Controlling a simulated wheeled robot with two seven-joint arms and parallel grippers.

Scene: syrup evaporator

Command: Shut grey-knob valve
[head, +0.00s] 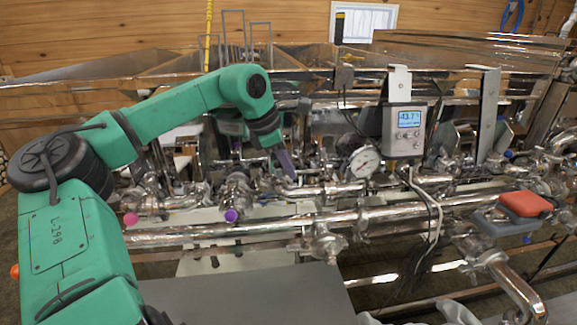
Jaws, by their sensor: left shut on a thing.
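My left arm reaches in from the left, and its gripper (287,166) points down among the steel pipes behind the front pipe. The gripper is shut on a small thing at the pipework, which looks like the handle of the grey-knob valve. The grey knob itself is hidden or too small to make out. A pink knob (130,219) and a purple knob (231,215) show on other valves to the left of the gripper. My right gripper is not in view.
A long steel pipe (270,228) runs across in front of the gripper. A round dial gauge (364,161) and a grey display box (404,131) stand close on its right. A red-topped grey block (525,204) is at the right. Steel pans lie behind.

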